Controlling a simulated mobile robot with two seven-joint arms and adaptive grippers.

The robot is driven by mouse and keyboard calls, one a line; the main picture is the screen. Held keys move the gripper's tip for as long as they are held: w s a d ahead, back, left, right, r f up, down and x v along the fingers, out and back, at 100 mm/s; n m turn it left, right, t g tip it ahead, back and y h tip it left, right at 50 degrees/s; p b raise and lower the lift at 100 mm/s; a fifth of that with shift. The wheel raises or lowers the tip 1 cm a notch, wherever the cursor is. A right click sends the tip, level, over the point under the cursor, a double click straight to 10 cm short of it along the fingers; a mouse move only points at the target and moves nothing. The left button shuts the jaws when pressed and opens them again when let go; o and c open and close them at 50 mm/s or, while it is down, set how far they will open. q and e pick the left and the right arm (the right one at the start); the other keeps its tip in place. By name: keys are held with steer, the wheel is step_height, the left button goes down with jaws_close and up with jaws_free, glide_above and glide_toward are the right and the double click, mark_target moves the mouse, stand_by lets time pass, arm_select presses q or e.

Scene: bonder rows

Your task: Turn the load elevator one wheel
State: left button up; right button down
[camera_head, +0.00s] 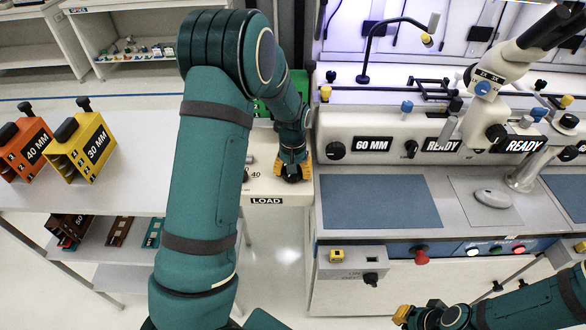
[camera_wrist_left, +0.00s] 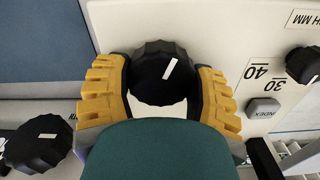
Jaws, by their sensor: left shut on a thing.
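The load elevator (camera_head: 276,189) is a pale panel marked LOAD, to the left of the bonder's main desk. Its wheel (camera_wrist_left: 162,74) is a black ribbed knob with a white mark, seen in the left wrist view. My left gripper (camera_head: 292,174) is on this panel, with its yellow fingers on both sides of the wheel, shut on it. In the head view my gripper hides the wheel. My right gripper (camera_head: 402,316) is at the bottom edge, away from the panel; its fingers are partly cut off.
The scale with 40 and 30 and a grey INDEX button (camera_wrist_left: 263,107) sit beside the wheel. Another black knob (camera_wrist_left: 38,143) is at lower left there. In the head view, orange (camera_head: 24,148) and yellow (camera_head: 86,147) magazines stand on the left table. A microscope (camera_head: 497,75) is at right.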

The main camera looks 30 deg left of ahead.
arm_select(q)
steer(key=shift+w+r+n+p, duration=0.15)
steer(key=shift+n+p, duration=0.15)
steer(key=shift+n, duration=0.5)
steer(key=shift+a, duration=0.1)
steer(key=o, duration=1.2)
step_height(320, 180, up, 12)
